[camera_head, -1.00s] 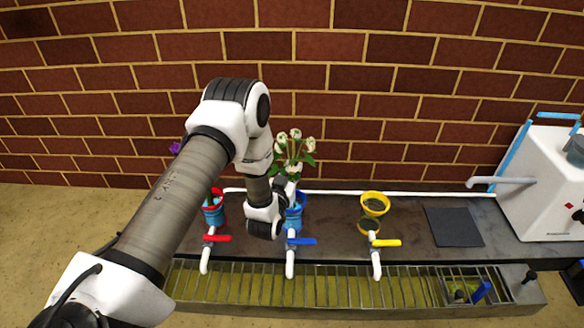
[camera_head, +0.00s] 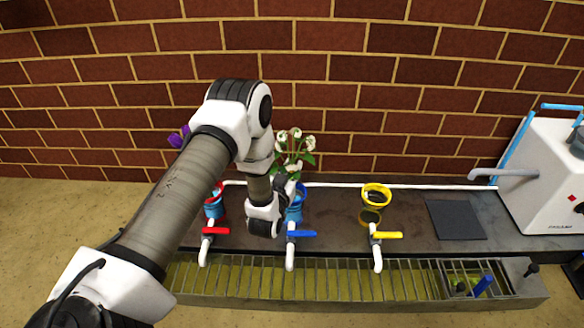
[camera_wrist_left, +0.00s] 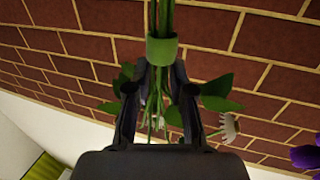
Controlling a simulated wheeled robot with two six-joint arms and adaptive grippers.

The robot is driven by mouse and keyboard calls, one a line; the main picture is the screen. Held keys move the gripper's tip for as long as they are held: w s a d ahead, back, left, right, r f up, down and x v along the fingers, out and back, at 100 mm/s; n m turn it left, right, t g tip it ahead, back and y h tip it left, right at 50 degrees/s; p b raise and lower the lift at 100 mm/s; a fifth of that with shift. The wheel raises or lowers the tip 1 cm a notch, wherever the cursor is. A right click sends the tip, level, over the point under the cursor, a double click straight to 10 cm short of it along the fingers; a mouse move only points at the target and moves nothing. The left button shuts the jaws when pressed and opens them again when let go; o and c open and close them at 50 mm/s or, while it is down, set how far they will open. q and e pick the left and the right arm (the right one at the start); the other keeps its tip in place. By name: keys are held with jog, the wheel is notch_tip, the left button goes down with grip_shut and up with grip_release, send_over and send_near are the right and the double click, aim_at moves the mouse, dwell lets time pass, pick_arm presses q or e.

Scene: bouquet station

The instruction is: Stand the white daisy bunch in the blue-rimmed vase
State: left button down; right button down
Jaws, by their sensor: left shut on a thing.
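The white daisy bunch (camera_head: 294,146) has white heads and green leaves, and stands upright at the blue-rimmed vase (camera_head: 296,207) in the head view. My left arm hides its lower stems and part of the vase, so I cannot tell whether the stems are inside the rim. In the left wrist view, my left gripper (camera_wrist_left: 160,68) is shut on the bunch's green stems, right by a green band (camera_wrist_left: 162,50). The gripper's fingers are mostly hidden behind my wrist in the head view. My right gripper is out of view.
A red-rimmed vase (camera_head: 214,207) stands left, near purple flowers (camera_head: 177,138). A yellow-rimmed vase (camera_head: 376,194) stands right. Red, blue and yellow taps line the front, above a grated trough (camera_head: 330,285). A dark mat (camera_head: 455,219) and a white machine (camera_head: 545,185) are farther right.

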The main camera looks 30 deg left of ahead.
pick_arm(q)
jog(key=shift+f, duration=0.4)
dwell(0.4)
jog(key=c, duration=0.9)
grip_release()
jog(key=shift+c, duration=0.2)
